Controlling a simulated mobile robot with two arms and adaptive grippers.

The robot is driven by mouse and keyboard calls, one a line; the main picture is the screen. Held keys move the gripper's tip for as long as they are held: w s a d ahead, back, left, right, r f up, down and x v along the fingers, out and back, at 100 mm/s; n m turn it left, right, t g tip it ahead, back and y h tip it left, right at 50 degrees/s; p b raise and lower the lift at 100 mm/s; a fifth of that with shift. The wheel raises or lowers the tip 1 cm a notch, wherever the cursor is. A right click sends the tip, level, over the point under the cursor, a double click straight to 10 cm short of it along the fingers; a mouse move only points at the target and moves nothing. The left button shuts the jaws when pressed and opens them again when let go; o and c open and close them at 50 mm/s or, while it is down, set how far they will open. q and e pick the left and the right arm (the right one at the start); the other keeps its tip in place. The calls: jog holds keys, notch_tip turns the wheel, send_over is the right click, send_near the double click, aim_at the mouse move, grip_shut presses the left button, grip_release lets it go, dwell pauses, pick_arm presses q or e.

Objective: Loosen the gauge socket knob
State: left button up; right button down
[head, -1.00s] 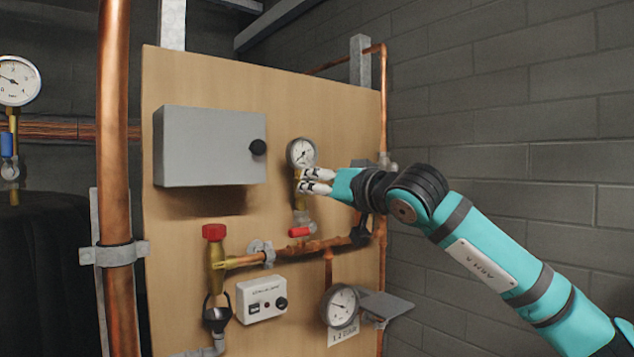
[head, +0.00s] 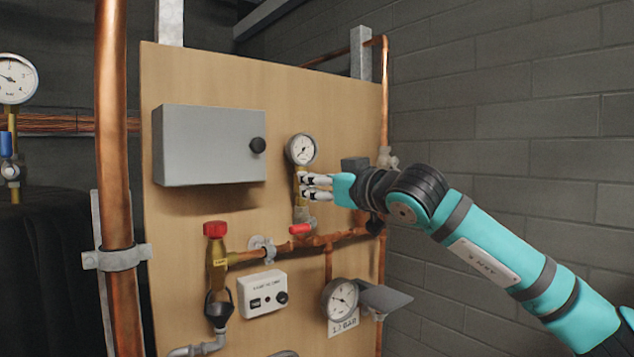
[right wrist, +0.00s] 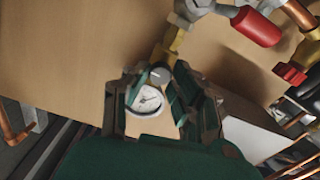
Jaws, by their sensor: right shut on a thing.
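The round white gauge (head: 301,149) sits on a brass stem on the wooden board, and it also shows in the right wrist view (right wrist: 146,100). The gauge socket knob (right wrist: 160,75) is a small grey round piece at the brass socket just below the gauge. My right gripper (head: 303,187) reaches in from the right, just under the gauge dial, and is shut on the knob. In the right wrist view its dark fingers (right wrist: 161,84) stand on both sides of the knob. My left gripper is not in view.
A red-handled valve (head: 300,229) sits below the socket. A grey box (head: 210,146) with a black knob is to the left. A lower gauge (head: 340,298), a white control box (head: 262,294) and copper pipes (head: 330,238) are below.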

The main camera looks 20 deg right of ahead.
jog(key=shift+f, duration=0.3)
jog(key=c, duration=1.1)
grip_release()
jog(key=shift+r, duration=0.1)
jog(key=shift+r, duration=0.1)
jog(key=v, duration=1.2)
